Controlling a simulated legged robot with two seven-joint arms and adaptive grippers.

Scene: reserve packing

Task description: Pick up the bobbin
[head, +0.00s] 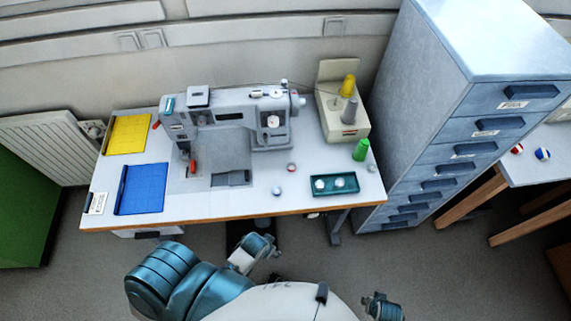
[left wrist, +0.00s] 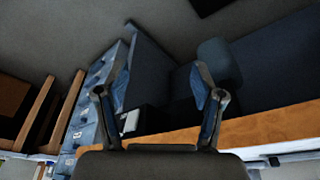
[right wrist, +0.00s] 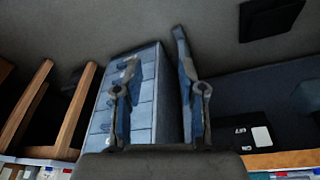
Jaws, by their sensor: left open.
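Small round bobbin-like pieces lie on the white sewing table: a grey one (head: 277,190) and a reddish one (head: 291,167) right of the sewing machine (head: 235,120). Two whitish ones (head: 338,183) sit in a green tray (head: 319,196) near the front edge. I cannot tell which is the task's bobbin. My left gripper (head: 272,248) is in front of and below the table edge, apart from these pieces; its fingers are spread and empty in the left wrist view (left wrist: 162,68). My right gripper (head: 383,304) is lower right; its fingers are apart and empty in the right wrist view (right wrist: 156,50).
A thread stand (head: 342,115) holds yellow and grey cones, with a green spool (head: 360,149) beside it. Yellow (head: 128,134) and blue (head: 141,189) mats lie at left. A tall drawer cabinet (head: 440,110) stands right of the table. Floor is open in front.

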